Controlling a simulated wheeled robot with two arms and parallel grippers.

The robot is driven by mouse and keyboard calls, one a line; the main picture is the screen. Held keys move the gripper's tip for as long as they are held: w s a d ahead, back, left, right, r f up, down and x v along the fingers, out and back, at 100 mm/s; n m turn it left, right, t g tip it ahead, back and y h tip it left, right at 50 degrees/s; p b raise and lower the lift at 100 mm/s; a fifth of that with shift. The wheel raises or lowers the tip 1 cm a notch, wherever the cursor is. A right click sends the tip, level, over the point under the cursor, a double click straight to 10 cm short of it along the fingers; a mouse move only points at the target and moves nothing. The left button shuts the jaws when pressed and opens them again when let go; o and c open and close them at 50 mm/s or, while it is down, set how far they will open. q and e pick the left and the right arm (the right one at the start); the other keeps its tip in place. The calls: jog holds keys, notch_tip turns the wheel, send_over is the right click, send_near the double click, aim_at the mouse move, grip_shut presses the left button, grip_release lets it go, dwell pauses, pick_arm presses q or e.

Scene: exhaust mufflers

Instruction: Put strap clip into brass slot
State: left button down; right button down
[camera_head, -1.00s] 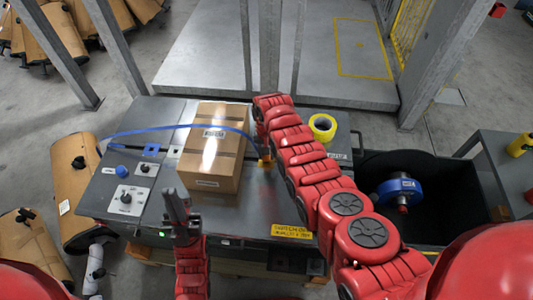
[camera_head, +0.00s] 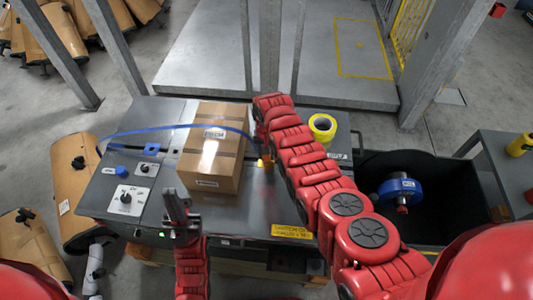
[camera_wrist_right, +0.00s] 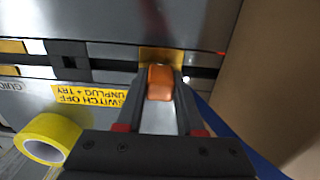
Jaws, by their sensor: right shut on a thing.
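The strap clip (camera_wrist_right: 160,84) is a small orange piece held between the fingertips of my right gripper (camera_wrist_right: 160,98) in the right wrist view. The brass slot (camera_wrist_right: 161,54) is a yellow plate just beyond the clip on the dark groove. The clip's front end overlaps it in the picture; I cannot tell whether it is inside. A blue strap (camera_head: 165,130) runs across the carton to the clip side. My left gripper (camera_head: 178,212) hangs empty in front of the bench; its jaw opening is unclear.
A taped brown carton (camera_head: 212,150) stands on the grey bench (camera_head: 245,205), left of the right gripper. A yellow tape roll (camera_head: 322,127) lies to the right, also in the wrist view (camera_wrist_right: 45,139). Knobs (camera_head: 124,198) sit at left. A black bin (camera_head: 440,205) stands at right.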

jog(key=shift+f+b, duration=0.45)
dwell(0.5)
jog(key=shift+c, duration=2.2)
grip_release()
notch_tip(320, 180, up, 11)
jog(key=shift+w+f+b, duration=0.1)
jog(key=shift+f+b, duration=0.1)
jog(key=shift+b, duration=0.1)
notch_tip(320, 180, up, 7)
jog(key=p, duration=0.5)
jog(key=shift+p, duration=0.35)
jog(key=shift+f, duration=0.15)
